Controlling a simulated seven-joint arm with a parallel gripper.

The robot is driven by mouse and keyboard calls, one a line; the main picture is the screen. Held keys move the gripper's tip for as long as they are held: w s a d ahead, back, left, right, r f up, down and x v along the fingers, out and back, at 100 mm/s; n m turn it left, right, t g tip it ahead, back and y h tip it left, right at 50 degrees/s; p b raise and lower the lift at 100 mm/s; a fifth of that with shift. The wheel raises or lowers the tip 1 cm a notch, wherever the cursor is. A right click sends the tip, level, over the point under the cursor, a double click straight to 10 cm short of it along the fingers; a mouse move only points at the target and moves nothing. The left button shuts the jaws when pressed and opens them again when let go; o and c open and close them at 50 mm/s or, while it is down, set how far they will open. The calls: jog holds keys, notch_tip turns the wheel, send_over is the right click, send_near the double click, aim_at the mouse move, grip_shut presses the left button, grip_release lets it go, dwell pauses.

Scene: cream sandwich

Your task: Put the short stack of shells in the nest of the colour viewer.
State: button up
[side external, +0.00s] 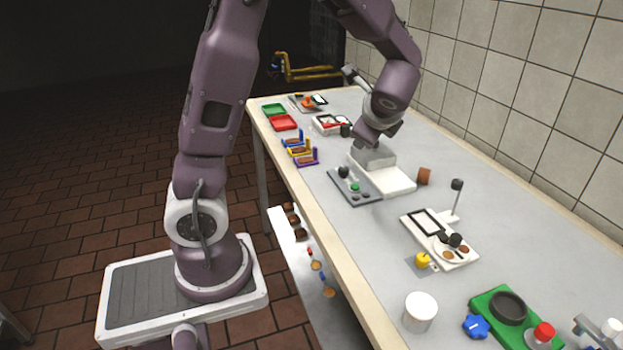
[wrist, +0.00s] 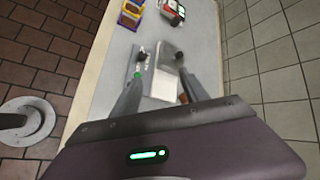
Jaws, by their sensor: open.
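My gripper (wrist: 160,77) is open in the wrist view, with its two fingers apart and nothing seen between the tips. Beyond and between them stands a pale device with a grey panel and a green button; it also shows in the side view as a white-based device (side external: 399,184) with a grey button panel (side external: 343,187). I cannot tell whether this is the colour viewer. Small brown pieces lie in blue, yellow and purple racks (side external: 300,152); I cannot tell whether they are the shells. In the side view my fingertips are not clear.
A white board (side external: 413,224) with a dark-framed panel and round pieces lies right of the device. A brown cup (side external: 424,176), white cup (side external: 420,311) and green board (side external: 486,304) are nearby. Green (side external: 273,109) and red (side external: 283,122) trays lie far back. A tiled wall runs along the right.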

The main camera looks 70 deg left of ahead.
aim_at(424, 172)
jog(key=s+d+r+n+h, duration=0.3)
jog(key=s+d+n, duration=0.3)
jog(key=s, duration=0.6)
jog(key=d+h, duration=0.1)
jog(key=d, duration=0.1)
jog(key=shift+s+d+r+n, duration=0.35)
jog(key=shift+d+n, duration=0.05)
jog(key=shift+o, duration=0.5)
jog(key=s+d+r+n+t+h, duration=0.1)
jog(key=s+d+n+h, duration=0.3)
jog(key=s+d, duration=0.4)
jog(key=d+h, duration=0.1)
jog(key=d, duration=0.2)
jog(key=shift+s+t, duration=0.3)
jog(key=shift+t, duration=0.1)
